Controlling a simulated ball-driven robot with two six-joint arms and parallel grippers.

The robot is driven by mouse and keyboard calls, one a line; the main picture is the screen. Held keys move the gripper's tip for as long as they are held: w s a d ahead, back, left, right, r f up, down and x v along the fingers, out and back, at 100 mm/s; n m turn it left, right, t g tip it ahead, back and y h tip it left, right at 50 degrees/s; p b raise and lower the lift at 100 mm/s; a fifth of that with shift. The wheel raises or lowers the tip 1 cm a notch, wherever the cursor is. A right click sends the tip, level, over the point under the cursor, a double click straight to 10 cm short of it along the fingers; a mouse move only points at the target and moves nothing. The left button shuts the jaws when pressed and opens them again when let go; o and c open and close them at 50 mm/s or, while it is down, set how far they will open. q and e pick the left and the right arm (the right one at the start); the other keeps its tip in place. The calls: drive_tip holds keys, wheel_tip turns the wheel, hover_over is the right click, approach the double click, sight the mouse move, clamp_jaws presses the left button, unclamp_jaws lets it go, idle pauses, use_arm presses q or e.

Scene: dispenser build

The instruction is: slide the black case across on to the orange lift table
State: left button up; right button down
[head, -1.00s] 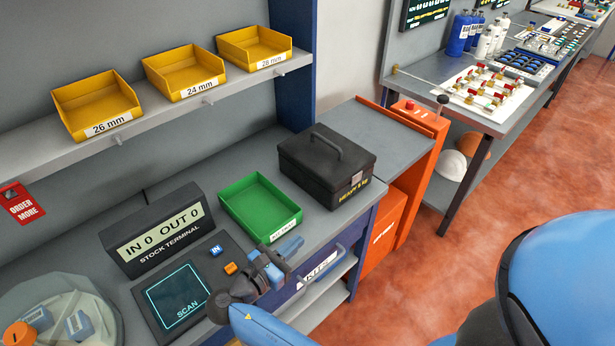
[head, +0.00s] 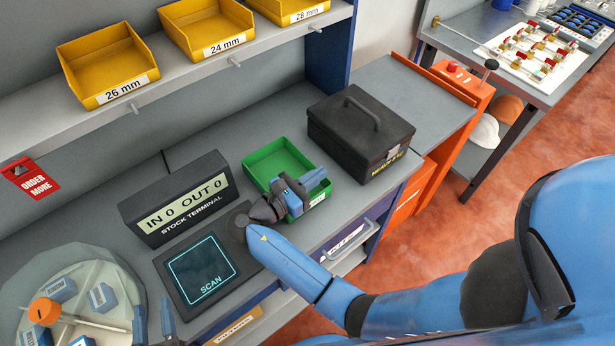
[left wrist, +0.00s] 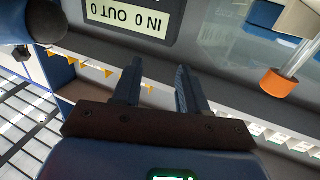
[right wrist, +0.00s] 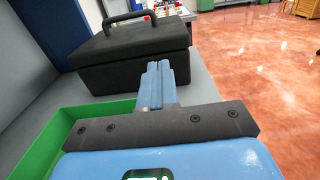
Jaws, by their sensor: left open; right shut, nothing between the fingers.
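The black case (head: 352,138), a lidded box with a top handle, stands upright on the grey bench, beside the orange lift table (head: 462,108) with its grey top (head: 415,88). The case also fills the upper left of the right wrist view (right wrist: 125,68). My right gripper (head: 322,176) is shut and empty, over the green tray, its fingertips pointing towards the case's near left side. In the right wrist view its fingers (right wrist: 158,72) overlap the case; I cannot tell if they touch. My left gripper (head: 153,312) is open and empty at the bottom left, near the stock terminal.
The green tray (head: 262,166) sits left of the case. The stock terminal (head: 180,195) and scan pad (head: 205,265) are further left. A shelf with yellow bins (head: 105,65) hangs above. The lift table's top looks clear.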

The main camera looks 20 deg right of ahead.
drive_tip(key=p+x, duration=0.2)
drive_tip(key=x, duration=0.7)
drive_tip(key=shift+w+d, duration=0.15)
drive_tip(key=shift+d, duration=0.1)
drive_tip(key=shift+w+d, duration=0.1)
drive_tip(key=shift+d, duration=0.05)
drive_tip(key=p, duration=0.3)
approach(392, 125)
drive_tip(key=shift+w+d+r, duration=0.1)
drive_tip(key=shift+w+r, duration=0.1)
drive_tip(key=b+x, duration=0.1)
drive_tip(key=x, duration=0.9)
drive_tip(key=shift+s+f, duration=0.15)
drive_tip(key=shift+f, duration=0.05)
drive_tip(key=shift+w+d+f, duration=0.15)
drive_tip(key=shift+w+d, duration=0.2)
drive_tip(key=shift+w, duration=0.05)
drive_tip(key=shift+f, duration=0.1)
